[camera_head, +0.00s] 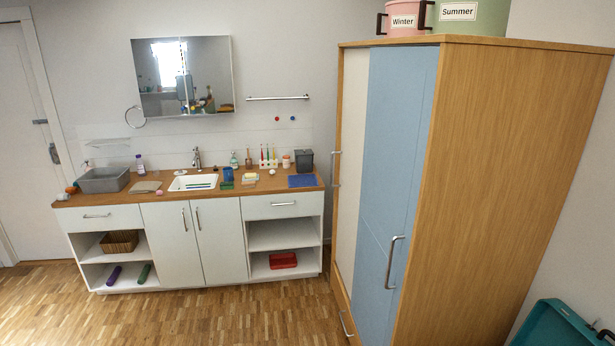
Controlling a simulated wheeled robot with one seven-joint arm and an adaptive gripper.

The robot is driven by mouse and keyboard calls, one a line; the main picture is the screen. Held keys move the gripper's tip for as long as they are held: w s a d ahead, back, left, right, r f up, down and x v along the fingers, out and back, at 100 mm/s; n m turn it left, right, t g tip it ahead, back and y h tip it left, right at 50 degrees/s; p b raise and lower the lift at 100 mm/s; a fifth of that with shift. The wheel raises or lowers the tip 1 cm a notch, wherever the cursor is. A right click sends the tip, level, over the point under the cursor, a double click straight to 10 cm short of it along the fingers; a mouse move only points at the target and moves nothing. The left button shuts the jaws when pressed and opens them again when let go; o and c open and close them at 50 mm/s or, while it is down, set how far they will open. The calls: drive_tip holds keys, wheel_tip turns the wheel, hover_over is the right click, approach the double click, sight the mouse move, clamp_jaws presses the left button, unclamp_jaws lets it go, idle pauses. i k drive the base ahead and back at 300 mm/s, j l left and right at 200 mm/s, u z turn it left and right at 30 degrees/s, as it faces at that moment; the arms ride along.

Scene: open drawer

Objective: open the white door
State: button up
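A tall wooden wardrobe (515,190) stands at the right with two front doors. Its white door (353,130) is the left, farther one and looks shut. That door's upright metal handle (335,170) is at its left edge. The blue door (402,130) beside it also looks shut, with a metal handle (393,262) low on it. Two white cabinet doors under the washbasin are also shut, the left one (172,245) and the right one (219,245). A white room door (22,150) at the far left is shut. My gripper is not in view.
A pink Winter pot (403,21) and a green Summer pot (480,16) stand on the wardrobe. A wooden drawer front with a handle (346,323) is below its doors. A teal case (555,325) is at the lower right. The parquet floor (220,318) in front is clear.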

sight(356, 60)
drive_tip(key=i+j, duration=0.8)
drive_tip(key=i, duration=0.15)
drive_tip(key=i+j, duration=0.85)
drive_tip(key=i, duration=2)
drive_tip(key=i+l, duration=0.3)
drive_tip(key=l, duration=0.2)
